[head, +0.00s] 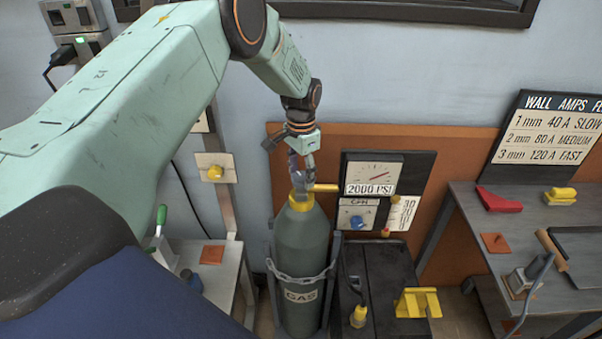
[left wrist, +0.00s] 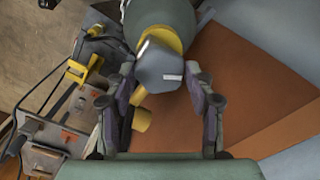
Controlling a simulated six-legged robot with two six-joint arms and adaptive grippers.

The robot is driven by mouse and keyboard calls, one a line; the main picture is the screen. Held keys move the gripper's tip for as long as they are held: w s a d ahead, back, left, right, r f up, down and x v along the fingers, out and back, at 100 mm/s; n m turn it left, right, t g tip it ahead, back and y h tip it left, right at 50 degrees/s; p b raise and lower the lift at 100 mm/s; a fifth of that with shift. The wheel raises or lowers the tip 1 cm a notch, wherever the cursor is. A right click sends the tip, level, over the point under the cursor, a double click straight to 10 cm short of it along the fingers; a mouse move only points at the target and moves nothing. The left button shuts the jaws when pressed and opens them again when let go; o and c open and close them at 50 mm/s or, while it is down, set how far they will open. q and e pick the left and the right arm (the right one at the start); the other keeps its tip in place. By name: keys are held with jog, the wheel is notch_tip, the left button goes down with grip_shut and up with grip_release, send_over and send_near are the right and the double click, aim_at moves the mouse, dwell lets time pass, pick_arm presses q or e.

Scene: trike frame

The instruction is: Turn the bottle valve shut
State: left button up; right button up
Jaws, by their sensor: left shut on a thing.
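The dark green gas bottle (head: 300,245) stands upright with a "GAS" label and a yellow collar (head: 301,202) at its top. Its grey faceted valve knob (left wrist: 160,66) with a white mark shows in the left wrist view, above the yellow collar. My left gripper (head: 301,180) reaches down over the bottle top and is shut on the valve knob, with one finger on each side of it. In the head view the fingers partly hide the knob. A yellow outlet (head: 325,188) sticks out to the right, towards the gauge. My right gripper is not in view.
A gauge panel (head: 373,174) reading 2000 PSI stands right of the bottle. A chain (head: 301,279) crosses the bottle's front. A dark cart (head: 382,262) with a yellow bracket (head: 418,302) is beside it. A grey workbench (head: 470,207) stands at right.

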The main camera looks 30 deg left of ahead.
aim_at(302, 177)
pick_arm(q)
jog(key=m, duration=0.4)
jog(key=shift+s+d+f+b, duration=0.1)
jog(key=shift+s+f+b, duration=0.15)
jog(key=shift+f+b, duration=0.05)
jog(key=shift+w+m, duration=0.1)
jog(key=shift+m, duration=1.5)
jog(key=shift+r, duration=0.1)
jog(key=o, duration=1.2)
jog(key=shift+w+r, duration=0.1)
jog(key=shift+w+r, duration=0.1)
jog(key=shift+r, duration=0.3)
notch_tip(302, 177, up, 11)
jog(key=shift+r, duration=0.15)
